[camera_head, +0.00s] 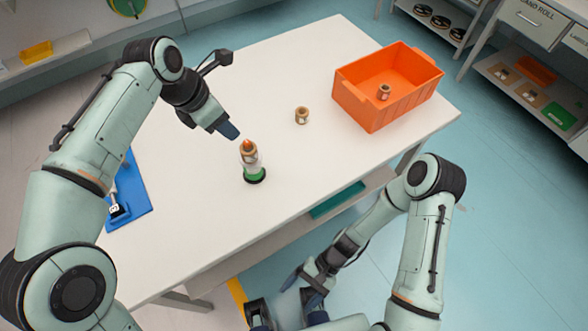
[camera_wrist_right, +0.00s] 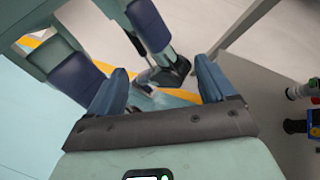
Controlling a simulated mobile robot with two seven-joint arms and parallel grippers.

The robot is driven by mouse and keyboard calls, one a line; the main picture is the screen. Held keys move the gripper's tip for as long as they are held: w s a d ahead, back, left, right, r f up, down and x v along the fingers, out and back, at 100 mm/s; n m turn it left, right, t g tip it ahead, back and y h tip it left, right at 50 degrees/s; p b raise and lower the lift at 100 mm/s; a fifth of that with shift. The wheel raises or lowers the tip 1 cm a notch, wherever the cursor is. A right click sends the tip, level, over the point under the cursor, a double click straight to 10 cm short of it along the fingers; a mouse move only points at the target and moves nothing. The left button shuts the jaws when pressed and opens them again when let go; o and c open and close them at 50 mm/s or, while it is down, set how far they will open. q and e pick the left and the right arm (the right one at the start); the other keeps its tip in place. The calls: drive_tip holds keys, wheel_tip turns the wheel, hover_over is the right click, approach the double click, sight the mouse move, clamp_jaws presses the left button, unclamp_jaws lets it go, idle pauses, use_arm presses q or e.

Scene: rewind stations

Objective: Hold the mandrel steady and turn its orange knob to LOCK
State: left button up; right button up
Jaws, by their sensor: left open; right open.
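The mandrel (camera_head: 254,170) stands upright on the white table, with a green section above a dark round base. Its orange knob (camera_head: 247,145) is at the top, with a tan roll-like band just below it. Any LOCK mark is too small to read. My left gripper (camera_head: 229,131) is just up and left of the knob, apart from it, open and empty. My right gripper (camera_head: 305,287) is low, beyond the table's front edge and away from the mandrel. In the right wrist view its two blue fingers (camera_wrist_right: 161,88) are spread with nothing held between them.
A small tan roll (camera_head: 301,115) stands right of the mandrel. An orange crate (camera_head: 372,112) at the table's right end holds another roll (camera_head: 383,92). The white tabletop (camera_head: 330,160) around the mandrel is clear.

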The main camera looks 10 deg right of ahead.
drive_tip(key=w+a+r+m+t+y, duration=0.1)
drive_tip(key=w+r+m+t+y, duration=0.1)
drive_tip(key=w+r+y, duration=0.6)
drive_tip(key=w+a+r+m+t+y, duration=0.1)
drive_tip(key=w+r+m+t+y, duration=0.15)
drive_tip(key=w+r, duration=0.7)
drive_tip(key=m+t+h, duration=0.4)
drive_tip(key=m+t, duration=0.5)
drive_tip(key=m, duration=0.2)
approach(254, 173)
drive_tip(key=shift+w+d+r, duration=0.55)
drive_tip(key=shift+d+r, duration=0.1)
drive_tip(key=shift+r, duration=0.25)
drive_tip(key=shift+w+a+h, duration=0.1)
drive_tip(key=shift+w+h, duration=0.15)
drive_tip(key=x, duration=1.3)
drive_tip(key=shift+r, duration=0.1)
